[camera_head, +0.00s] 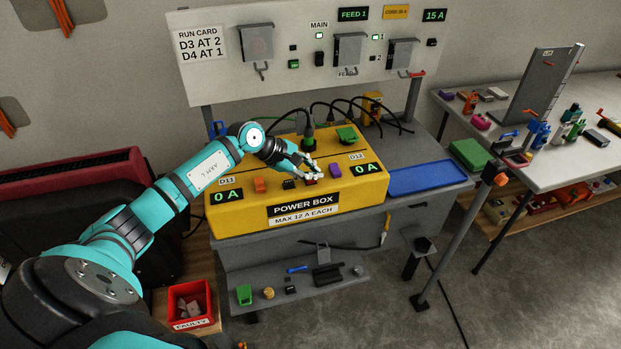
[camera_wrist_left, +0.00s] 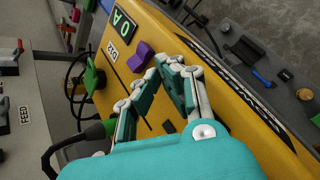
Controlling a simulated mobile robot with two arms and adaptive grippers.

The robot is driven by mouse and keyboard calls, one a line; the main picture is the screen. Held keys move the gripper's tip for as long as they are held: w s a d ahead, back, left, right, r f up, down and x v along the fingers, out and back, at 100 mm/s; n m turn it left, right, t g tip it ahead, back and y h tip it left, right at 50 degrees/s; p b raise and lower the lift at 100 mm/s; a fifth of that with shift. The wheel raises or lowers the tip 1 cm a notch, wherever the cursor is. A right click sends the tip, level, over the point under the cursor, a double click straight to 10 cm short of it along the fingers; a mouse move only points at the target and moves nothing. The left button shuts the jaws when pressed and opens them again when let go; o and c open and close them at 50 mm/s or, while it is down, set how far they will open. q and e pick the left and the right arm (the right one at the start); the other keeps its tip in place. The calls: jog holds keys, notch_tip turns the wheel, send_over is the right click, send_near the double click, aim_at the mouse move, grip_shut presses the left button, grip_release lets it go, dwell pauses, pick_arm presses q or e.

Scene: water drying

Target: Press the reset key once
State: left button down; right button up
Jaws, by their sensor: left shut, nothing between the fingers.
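The yellow power box (camera_head: 228,222) stands on the grey bench, with two green displays that both read 0 A. On its top are an orange piece (camera_head: 260,184), a small black key (camera_head: 289,184), a small red key (camera_head: 311,182) and a purple piece (camera_head: 335,170). No reset label is readable, so I cannot tell which key is reset. My left gripper (camera_head: 316,173) is shut and empty, its tips low over the box top by the red key, partly covering it. In the wrist view its fingertips (camera_wrist_left: 168,62) are beside the purple piece (camera_wrist_left: 141,57); contact is unclear.
A green plug (camera_head: 346,135) and black cables (camera_head: 330,107) rise at the back of the box. A panel (camera_head: 215,75) with hanging switches stands behind. A blue tray (camera_head: 430,178) lies to the right, and a red faulty bin (camera_head: 172,300) is at lower left.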

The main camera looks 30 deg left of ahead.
pick_arm(q)
jog(key=shift+f, duration=0.15)
dwell(0.5)
jog(key=shift+r, duration=0.8)
jog(key=shift+r, duration=0.1)
jog(key=shift+r+p, duration=1.1)
jog(key=shift+r, duration=1.35)
